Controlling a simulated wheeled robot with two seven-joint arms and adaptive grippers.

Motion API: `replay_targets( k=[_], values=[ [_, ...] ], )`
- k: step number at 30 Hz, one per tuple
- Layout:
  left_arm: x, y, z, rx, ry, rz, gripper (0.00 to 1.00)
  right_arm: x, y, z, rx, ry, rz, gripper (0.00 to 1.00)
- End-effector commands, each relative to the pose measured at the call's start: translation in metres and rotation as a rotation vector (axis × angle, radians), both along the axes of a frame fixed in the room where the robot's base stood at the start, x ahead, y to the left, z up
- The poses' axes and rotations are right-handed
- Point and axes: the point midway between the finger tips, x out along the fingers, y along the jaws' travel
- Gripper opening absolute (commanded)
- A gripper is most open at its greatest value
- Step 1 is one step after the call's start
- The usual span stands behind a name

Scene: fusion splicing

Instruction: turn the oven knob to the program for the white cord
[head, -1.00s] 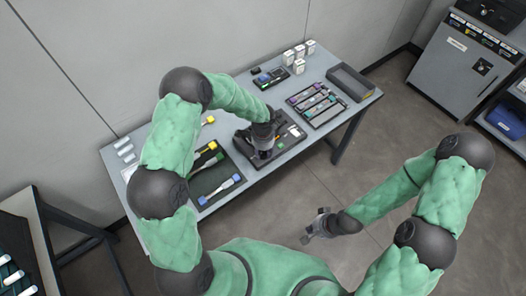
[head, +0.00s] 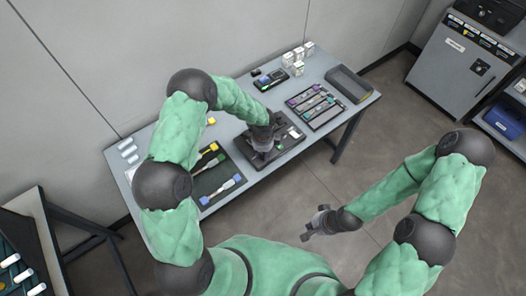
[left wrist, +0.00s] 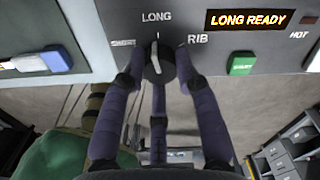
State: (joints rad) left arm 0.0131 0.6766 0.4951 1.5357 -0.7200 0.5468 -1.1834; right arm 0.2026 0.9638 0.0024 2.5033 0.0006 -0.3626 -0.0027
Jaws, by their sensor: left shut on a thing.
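The oven knob (left wrist: 155,70) is dark and round with a pale pointer line, on the grey oven panel (left wrist: 215,28) in the left wrist view. Its pointer is up, toward the word LONG. The lit display (left wrist: 248,19) reads LONG READY. My left gripper (left wrist: 161,62) is shut on the knob, its fingers around it. In the head view, my left gripper (head: 262,143) is over the dark oven (head: 288,138), and the knob is hidden. A white cord with blue ends (head: 222,190) lies on the dark mat. My right gripper (head: 316,222) appears open and empty, off the table.
A green button (left wrist: 241,64) is on the panel, right of the knob. A cord with yellow and green ends (head: 208,160) lies on the mat. A tray with several sleeves (head: 315,106) and an empty dark bin (head: 352,83) are at the table's right.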

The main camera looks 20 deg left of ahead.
Motion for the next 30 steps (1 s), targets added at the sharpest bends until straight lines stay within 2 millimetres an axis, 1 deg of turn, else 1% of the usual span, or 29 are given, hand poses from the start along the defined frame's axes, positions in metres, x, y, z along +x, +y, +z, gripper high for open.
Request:
replay_targets(
  k=[6,12,28,29,30],
  values=[
    [-0.0006,-0.0001,0.0001,0.0,0.002,-0.12,0.0,0.0,-0.0001,0.007,0.0,0.0,0.0,0.0],
    [-0.0004,-0.0001,-0.0003,-0.001,0.001,-0.181,0.0,0.0,0.0,0.0095,0.0,0.0,0.0,0.0],
    [-0.0002,0.0,-0.0007,0.0,0.001,-0.204,0.0,0.0,-0.0001,0.01,0.0,0.0,0.0,0.0],
    [-0.0002,0.0,-0.0007,0.0,0.001,-0.204,0.35,0.0,-0.0001,0.01,0.0,0.0,0.0,0.0],
    [-0.0002,0.0,-0.0007,0.0,0.001,-0.203,0.46,0.0001,0.0,0.01,0.0,0.0,0.0,0.0]
  ],
)
